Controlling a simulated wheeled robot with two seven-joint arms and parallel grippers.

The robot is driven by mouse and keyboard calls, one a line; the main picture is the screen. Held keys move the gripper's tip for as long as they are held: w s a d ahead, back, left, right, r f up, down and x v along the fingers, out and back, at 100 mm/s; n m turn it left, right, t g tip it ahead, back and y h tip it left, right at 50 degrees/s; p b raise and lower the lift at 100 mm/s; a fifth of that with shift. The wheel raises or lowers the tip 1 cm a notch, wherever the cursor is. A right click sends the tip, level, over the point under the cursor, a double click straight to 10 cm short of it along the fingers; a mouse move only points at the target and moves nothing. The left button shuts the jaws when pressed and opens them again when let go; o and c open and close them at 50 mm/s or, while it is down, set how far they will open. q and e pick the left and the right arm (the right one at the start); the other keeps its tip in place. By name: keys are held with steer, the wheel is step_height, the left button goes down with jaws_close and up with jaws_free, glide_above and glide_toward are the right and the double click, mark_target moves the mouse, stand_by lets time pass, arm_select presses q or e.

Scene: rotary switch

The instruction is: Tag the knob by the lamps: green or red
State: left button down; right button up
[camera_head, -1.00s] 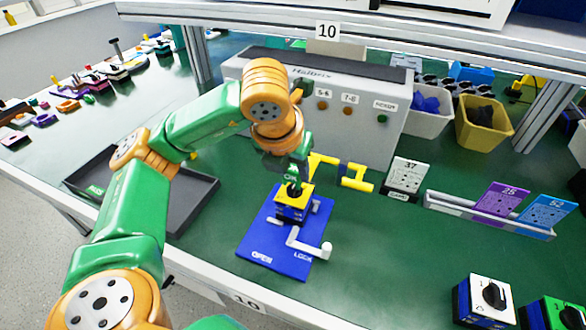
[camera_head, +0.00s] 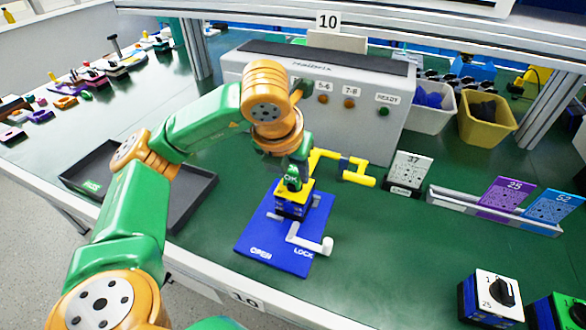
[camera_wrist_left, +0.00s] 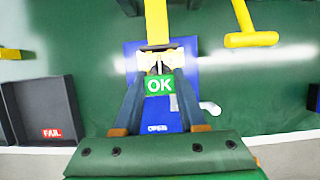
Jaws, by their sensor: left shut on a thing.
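The rotary switch (camera_head: 289,210), with a yellow top and dark blue body, sits in the blue fixture (camera_head: 262,246) marked OPEN and LOCK; its white lever (camera_head: 322,247) points toward LOCK. My left gripper (camera_head: 292,184) is right above the switch, shut on a green tag (camera_wrist_left: 159,86) that reads OK in the left wrist view. The gripper hides the knob, and I cannot tell whether the tag touches it. Behind, the grey tester carries lamps 5-6 (camera_head: 323,99), 7-8 (camera_head: 348,103) and a green READY lamp (camera_head: 384,111). All look dull. My right gripper is out of view.
A dark tray (camera_head: 190,215) is at the left, with a red FAIL label (camera_wrist_left: 52,133) inside. A card marked 37 (camera_head: 409,170) and a rack (camera_head: 450,203) are to the right. Other switches (camera_head: 490,300) sit front right.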

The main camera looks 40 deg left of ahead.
arm_select(q)
steer(key=shift+f, duration=0.2)
steer(key=shift+c, duration=2)
jaws_free()
steer(key=p+v, duration=0.2)
steer(key=v, duration=0.5)
steer(key=shift+p, duration=0.35)
steer(key=shift+r, duration=0.1)
